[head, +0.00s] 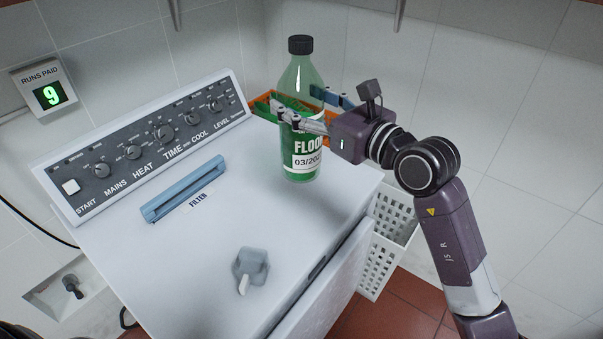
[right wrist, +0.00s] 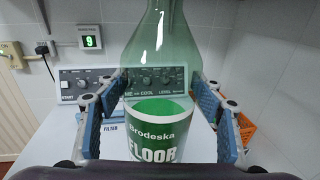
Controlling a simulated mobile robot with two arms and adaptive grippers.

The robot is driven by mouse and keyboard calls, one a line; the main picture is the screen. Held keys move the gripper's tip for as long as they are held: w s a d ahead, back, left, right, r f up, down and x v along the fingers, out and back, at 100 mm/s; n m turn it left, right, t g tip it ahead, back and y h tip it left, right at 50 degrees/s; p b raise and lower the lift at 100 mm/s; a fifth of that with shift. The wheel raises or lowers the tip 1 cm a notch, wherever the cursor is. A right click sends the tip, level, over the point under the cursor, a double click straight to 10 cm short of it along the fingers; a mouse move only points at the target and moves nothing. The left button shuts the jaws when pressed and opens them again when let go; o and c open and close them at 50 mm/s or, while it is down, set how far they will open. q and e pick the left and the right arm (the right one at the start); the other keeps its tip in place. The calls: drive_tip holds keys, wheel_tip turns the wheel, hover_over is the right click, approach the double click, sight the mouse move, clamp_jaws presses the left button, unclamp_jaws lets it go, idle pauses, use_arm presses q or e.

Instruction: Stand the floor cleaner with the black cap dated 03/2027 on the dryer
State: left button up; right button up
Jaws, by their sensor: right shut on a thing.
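In the right wrist view the bottle (right wrist: 158,125) stands between both blue finger pads. It shows over the back right part of the white dryer (head: 215,235); I cannot tell whether its base touches the top. My left gripper is not in view.
On the dryer top are a blue filter handle (head: 184,190) and a grey cap-like object (head: 250,268). An orange crate (head: 262,106) stands behind the bottle. A white perforated basket (head: 385,235) is at the dryer's right. The dryer top's middle is clear.

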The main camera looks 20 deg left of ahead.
sight(302, 145)
wheel_tip(302, 145, down, 10)
drive_tip(key=shift+f+p, duration=0.1)
drive_tip(key=shift+p, duration=0.25)
drive_tip(key=shift+f, duration=2.3)
drive_tip(key=shift+f+b, duration=0.1)
drive_tip(key=shift+b, duration=0.25)
drive_tip(key=o, duration=2.1)
drive_tip(key=shift+s+f, duration=0.1)
drive_tip(key=shift+f, duration=0.1)
drive_tip(key=shift+d+r, duration=0.1)
drive_tip(key=shift+d, duration=0.05)
drive_tip(key=b+v, duration=0.2)
drive_tip(key=v, duration=0.9)
drive_tip(key=shift+s+d, duration=0.25)
drive_tip(key=shift+d, duration=0.1)
